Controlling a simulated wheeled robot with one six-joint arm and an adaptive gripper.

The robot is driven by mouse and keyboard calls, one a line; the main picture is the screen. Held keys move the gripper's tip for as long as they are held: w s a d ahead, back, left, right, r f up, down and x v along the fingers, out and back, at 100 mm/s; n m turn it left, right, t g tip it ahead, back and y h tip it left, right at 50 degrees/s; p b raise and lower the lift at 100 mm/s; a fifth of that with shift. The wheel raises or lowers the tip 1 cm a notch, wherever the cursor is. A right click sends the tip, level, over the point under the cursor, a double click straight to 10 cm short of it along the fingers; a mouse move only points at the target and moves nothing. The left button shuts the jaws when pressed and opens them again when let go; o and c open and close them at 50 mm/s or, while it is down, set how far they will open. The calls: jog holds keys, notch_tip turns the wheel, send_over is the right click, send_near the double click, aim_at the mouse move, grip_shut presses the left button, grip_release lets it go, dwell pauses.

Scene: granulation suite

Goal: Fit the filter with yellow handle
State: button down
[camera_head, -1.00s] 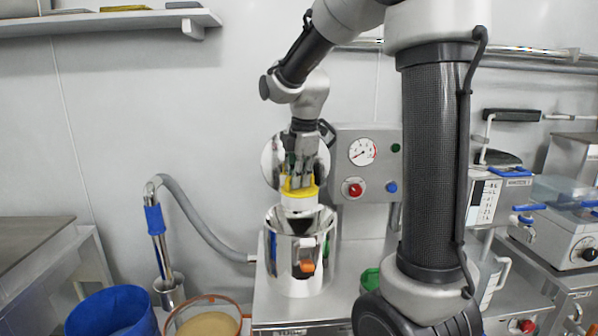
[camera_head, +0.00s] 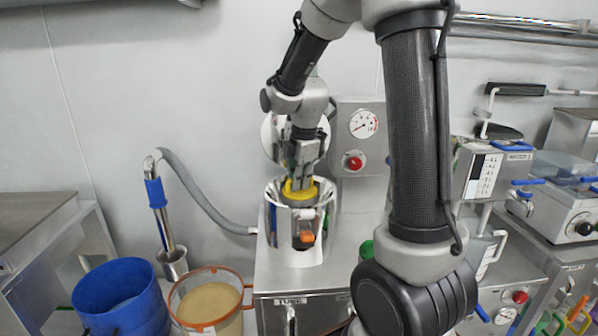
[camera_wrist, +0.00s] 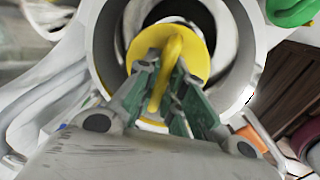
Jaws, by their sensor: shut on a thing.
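The filter (camera_head: 298,197) has a yellow top with a yellow handle and a white lower body. My gripper (camera_head: 300,181) is shut on the yellow handle from above. In the wrist view the yellow handle (camera_wrist: 172,62) stands between the green-padded fingers. The filter is at the mouth of the shiny metal cylinder (camera_head: 291,247), its lower part inside the opening. In the wrist view the round metal rim (camera_wrist: 252,48) surrounds it, with a dark gap at the far side. Whether the filter touches the bottom is hidden.
A round shiny lid (camera_head: 271,137) stands open behind the cylinder. A panel with a gauge (camera_head: 363,124) is at its right. A blue bin (camera_head: 122,298) and an orange-rimmed sieve (camera_head: 211,299) are at lower left, below a grey hose (camera_head: 197,203).

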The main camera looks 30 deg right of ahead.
aim_at(299, 194)
jog(key=shift+f, duration=2.35)
jog(key=c, duration=1.4)
grip_release()
jog(key=shift+c, duration=0.2)
notch_tip(299, 194, up, 12)
jog(key=s, duration=0.2)
jog(key=shift+s, duration=0.2)
jog(key=shift+f, duration=0.15)
